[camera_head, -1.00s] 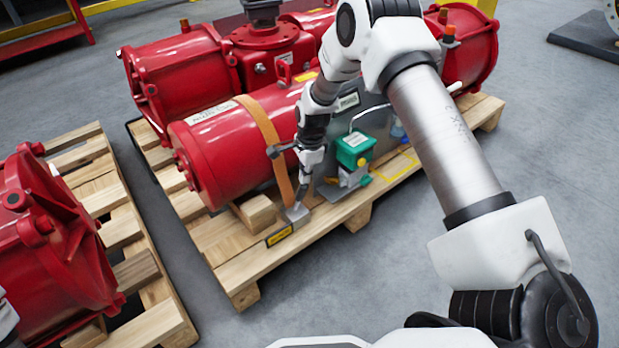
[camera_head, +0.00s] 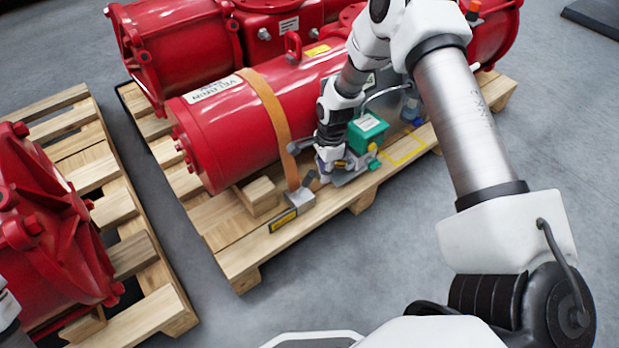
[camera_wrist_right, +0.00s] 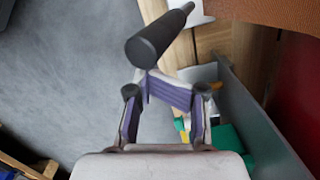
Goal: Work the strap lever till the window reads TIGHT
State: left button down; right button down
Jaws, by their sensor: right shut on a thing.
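The orange strap (camera_head: 268,110) runs over the red cylinder (camera_head: 235,140) down to a grey ratchet block (camera_head: 300,197) at the pallet's front edge. A yellow and black label plate (camera_head: 283,220) sits beside the block; its text is too small to read, and I cannot make out the window's reading. My right gripper (camera_head: 311,180) is just above the block. My left gripper is out of view.
A green-topped box (camera_head: 366,132) stands right of my right gripper, close to its wrist. A yellow outlined rectangle (camera_head: 404,150) is on the pallet (camera_head: 235,262). Another pallet (camera_head: 160,305) with red machinery (camera_head: 50,230) stands left. Grey floor in front is clear.

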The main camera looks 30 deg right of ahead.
notch_tip(320, 180, up, 10)
jog(key=shift+d, duration=0.4)
jog(key=shift+r, duration=0.1)
dwell(0.5)
